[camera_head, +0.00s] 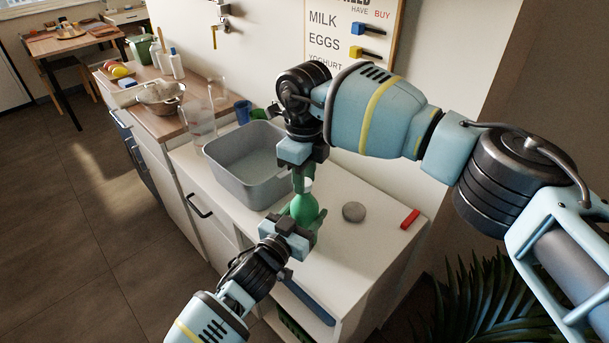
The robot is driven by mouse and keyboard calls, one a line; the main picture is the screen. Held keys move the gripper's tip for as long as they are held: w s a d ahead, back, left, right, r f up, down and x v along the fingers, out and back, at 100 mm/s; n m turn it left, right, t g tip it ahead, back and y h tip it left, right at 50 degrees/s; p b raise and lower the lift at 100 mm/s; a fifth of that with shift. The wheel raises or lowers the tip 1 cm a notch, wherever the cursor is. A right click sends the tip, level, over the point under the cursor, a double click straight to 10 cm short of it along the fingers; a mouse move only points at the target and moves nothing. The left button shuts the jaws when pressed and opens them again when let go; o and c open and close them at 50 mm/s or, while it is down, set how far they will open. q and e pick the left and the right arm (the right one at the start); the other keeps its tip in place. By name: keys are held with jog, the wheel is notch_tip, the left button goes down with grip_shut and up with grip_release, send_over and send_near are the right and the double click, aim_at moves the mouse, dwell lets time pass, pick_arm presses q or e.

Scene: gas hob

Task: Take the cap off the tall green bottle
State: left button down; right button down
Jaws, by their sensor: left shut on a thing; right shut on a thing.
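The green bottle (303,208) is above the white counter top, in front of the grey basin. My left gripper (301,221) comes up from below and is shut around the bottle's body. My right gripper (302,180) reaches down from above and is shut at the top of the bottle, on the cap. The cap is mostly hidden between the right gripper's fingers; a small pale patch shows there at the bottle's top. I cannot tell whether the cap is still seated on the neck.
A grey basin (248,166) stands close behind and left of the grippers. A round grey stone-like thing (353,211) and a red block (410,219) lie on the counter to the right. A clear pitcher (198,122) and blue cup (242,112) stand beyond the basin.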

jog(key=n, duration=0.6)
jog(key=shift+n, duration=0.3)
jog(key=n, duration=1.2)
jog(key=shift+n, duration=0.3)
jog(key=n, duration=0.5)
jog(key=shift+r, duration=0.2)
jog(key=shift+r, duration=0.75)
jog(key=shift+r, duration=0.25)
